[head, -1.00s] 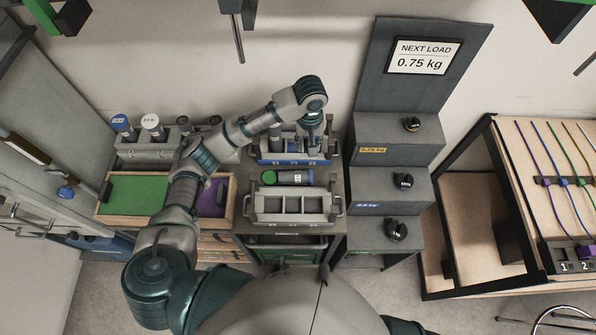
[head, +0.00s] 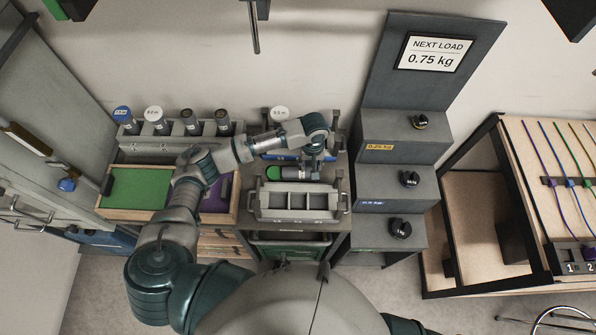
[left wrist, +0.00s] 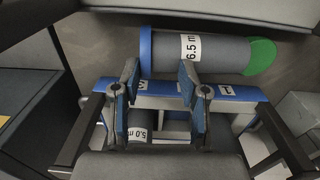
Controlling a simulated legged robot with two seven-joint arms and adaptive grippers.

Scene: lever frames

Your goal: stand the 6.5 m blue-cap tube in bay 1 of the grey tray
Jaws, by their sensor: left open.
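The 6.5 m tube (head: 291,174) lies on its side between the blue tray and the grey tray. In the left wrist view the tube (left wrist: 215,52) shows a blue end at left, a white 6.5 m label and a green end at right. My left gripper (head: 314,163) is near its right end in the head view. In the left wrist view the gripper (left wrist: 157,95) is open and empty, its fingers beside the tube's blue-end half. The grey tray (head: 297,214) stands nearer me with empty bays; its bay numbers are too small to read. My right gripper is out of view.
The blue tray (left wrist: 150,101) holds a 5.0 m tube (left wrist: 118,118). A grey rack (head: 150,146) with several upright tubes stands at the back left. A stepped grey stand (head: 395,180) with black knobbed weights is close on the right. A green-and-purple drawer (head: 140,188) lies left.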

